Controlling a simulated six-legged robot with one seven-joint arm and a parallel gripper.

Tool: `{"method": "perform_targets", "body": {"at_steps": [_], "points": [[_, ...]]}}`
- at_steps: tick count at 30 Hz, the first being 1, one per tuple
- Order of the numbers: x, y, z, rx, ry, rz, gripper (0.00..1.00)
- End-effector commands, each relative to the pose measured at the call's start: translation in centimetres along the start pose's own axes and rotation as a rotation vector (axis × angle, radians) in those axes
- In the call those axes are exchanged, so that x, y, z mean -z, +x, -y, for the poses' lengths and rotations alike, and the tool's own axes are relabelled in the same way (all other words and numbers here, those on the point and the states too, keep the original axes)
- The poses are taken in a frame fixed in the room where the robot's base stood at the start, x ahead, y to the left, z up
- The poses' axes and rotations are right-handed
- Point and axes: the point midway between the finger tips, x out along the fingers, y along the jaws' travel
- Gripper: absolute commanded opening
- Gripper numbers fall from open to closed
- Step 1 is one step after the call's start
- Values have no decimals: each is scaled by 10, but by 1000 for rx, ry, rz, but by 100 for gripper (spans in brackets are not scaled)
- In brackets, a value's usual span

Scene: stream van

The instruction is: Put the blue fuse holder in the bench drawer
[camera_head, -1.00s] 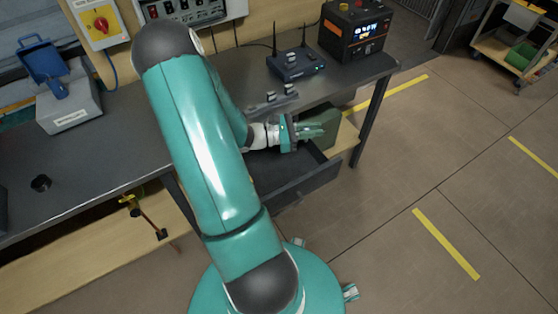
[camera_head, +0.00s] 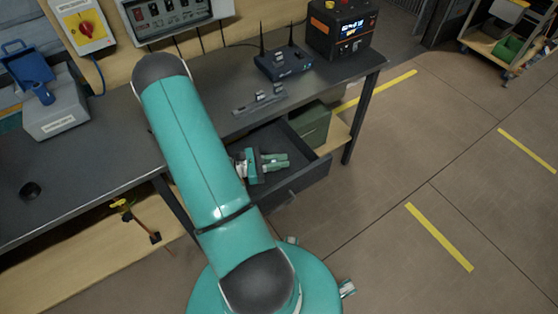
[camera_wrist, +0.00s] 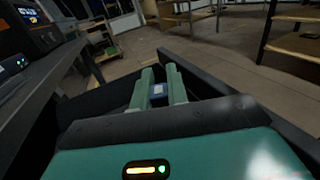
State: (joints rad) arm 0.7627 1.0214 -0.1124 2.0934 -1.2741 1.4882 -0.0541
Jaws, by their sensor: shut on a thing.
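The bench drawer (camera_head: 308,182) is pulled open below the right part of the bench top, and its dark walls (camera_wrist: 215,82) also show in the wrist view. My gripper (camera_head: 277,162) is inside the drawer's outline, between its side walls, with its green fingers pointing right. In the wrist view my gripper (camera_wrist: 159,74) is shut on the blue fuse holder (camera_wrist: 158,91), a small blue block with a pale top between the two fingers. The fuse holder cannot be made out in the head view. Whether it touches the drawer floor is not clear.
A dark rail with small grey blocks (camera_head: 260,101) lies on the bench top (camera_head: 110,150) above the drawer. A router (camera_head: 284,62) and a power unit (camera_head: 342,30) stand behind it. A green box (camera_head: 310,124) is beside the drawer.

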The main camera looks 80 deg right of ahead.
Motion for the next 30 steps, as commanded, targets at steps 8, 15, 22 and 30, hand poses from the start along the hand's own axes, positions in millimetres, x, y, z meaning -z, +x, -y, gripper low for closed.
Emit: {"method": "perform_targets", "body": {"at_steps": [8,15,22,30], "points": [[4,0,0,-1,-1,0,0],[11,0,0,-2,-1,0,0],[12,0,0,-1,0,0,31],[12,0,0,-1,0,0,37]]}}
